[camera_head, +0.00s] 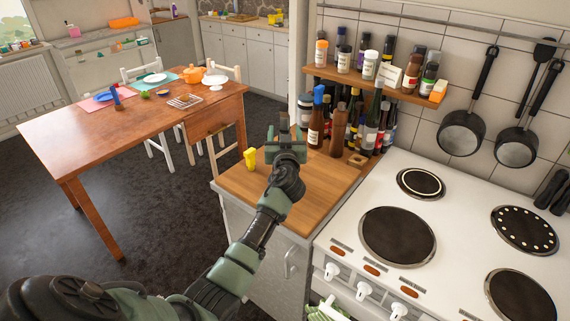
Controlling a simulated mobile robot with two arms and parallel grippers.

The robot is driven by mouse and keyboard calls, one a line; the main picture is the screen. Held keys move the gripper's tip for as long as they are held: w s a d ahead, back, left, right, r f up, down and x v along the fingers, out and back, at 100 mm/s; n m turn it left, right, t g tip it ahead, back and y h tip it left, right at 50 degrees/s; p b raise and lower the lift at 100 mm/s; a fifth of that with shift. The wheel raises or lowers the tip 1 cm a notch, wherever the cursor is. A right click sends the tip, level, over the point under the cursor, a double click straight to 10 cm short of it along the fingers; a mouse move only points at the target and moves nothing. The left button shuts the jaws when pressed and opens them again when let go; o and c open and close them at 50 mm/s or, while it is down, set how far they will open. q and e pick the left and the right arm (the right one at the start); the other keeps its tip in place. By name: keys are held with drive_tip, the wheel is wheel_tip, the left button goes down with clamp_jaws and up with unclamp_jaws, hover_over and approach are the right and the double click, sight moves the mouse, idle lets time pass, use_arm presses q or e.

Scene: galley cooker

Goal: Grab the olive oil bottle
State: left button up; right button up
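Several bottles stand close together at the back of the wooden worktop, under the spice shelf. A dark green bottle (371,122) among them looks most like the olive oil, but its label is too small to read. A blue-capped bottle (316,122) and a brown bottle (338,132) stand to its left. My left gripper (284,132) is over the worktop, left of the bottles and apart from the dark green one. Its fingers look spread, with no bottle between them. My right gripper is not in view.
The worktop (310,185) is bare at its front. A small yellow object (250,159) stands at its left edge. The white cooker (350,205) adjoins on the right. A spice shelf (400,92) overhangs the bottles. Pans (463,130) hang on the wall.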

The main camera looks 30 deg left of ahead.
use_arm(q)
clamp_jaws()
drive_tip(key=shift+s+f, duration=0.1)
idle(1.2)
